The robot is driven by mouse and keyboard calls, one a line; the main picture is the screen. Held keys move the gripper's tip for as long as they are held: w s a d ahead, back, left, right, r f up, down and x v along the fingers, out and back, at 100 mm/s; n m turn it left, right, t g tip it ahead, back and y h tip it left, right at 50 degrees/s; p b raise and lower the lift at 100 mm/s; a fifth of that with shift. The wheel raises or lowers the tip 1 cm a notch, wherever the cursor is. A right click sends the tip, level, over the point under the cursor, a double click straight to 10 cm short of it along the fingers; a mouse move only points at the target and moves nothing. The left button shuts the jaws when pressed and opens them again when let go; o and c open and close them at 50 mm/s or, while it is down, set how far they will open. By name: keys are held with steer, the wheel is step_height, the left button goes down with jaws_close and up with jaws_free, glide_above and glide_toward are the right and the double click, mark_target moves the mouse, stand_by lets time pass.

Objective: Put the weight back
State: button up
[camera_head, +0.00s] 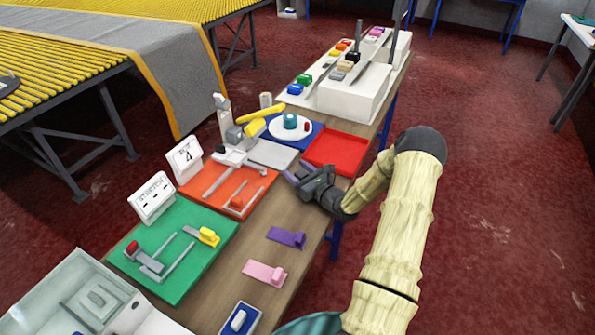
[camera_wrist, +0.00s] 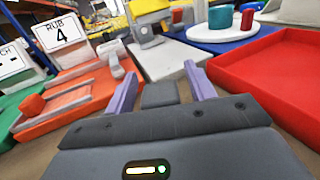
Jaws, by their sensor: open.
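I cannot tell for certain which object is the weight. A teal cylinder (camera_head: 290,121) and a small red piece (camera_head: 306,126) stand on a round white plate (camera_head: 278,132); both also show at the top right of the wrist view (camera_wrist: 220,17). My gripper (camera_head: 298,177) is low over the wooden table, between the orange board (camera_head: 205,187) and the red tray (camera_head: 350,148). In the wrist view its two purple fingers (camera_wrist: 162,78) are spread. A dark grey block shape shows between their bases; whether it is part of my gripper is unclear. The grey pad (camera_wrist: 170,62) lies ahead of the fingertips.
A yellow-armed device (camera_head: 250,122) and a white bottle (camera_head: 222,115) stand behind the grey pad. A sign reading "RUB 4" (camera_wrist: 60,33) stands by the orange board. A green board (camera_head: 180,245), purple piece (camera_head: 287,238) and pink piece (camera_head: 265,273) lie nearer. Bare wood surrounds those two pieces.

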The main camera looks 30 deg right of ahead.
steer(key=shift+s+a+f, duration=0.1)
steer(key=shift+r+p, duration=0.3)
steer(key=shift+s+r, duration=0.15)
steer(key=shift+s, duration=0.05)
steer(key=b+v, duration=0.1)
steer(key=v, duration=1)
steer(key=shift+s+r, duration=0.1)
steer(key=shift+s, duration=0.05)
steer(key=shift+s+d, duration=0.2)
steer(key=shift+d, duration=0.1)
steer(key=shift+w+a, duration=0.1)
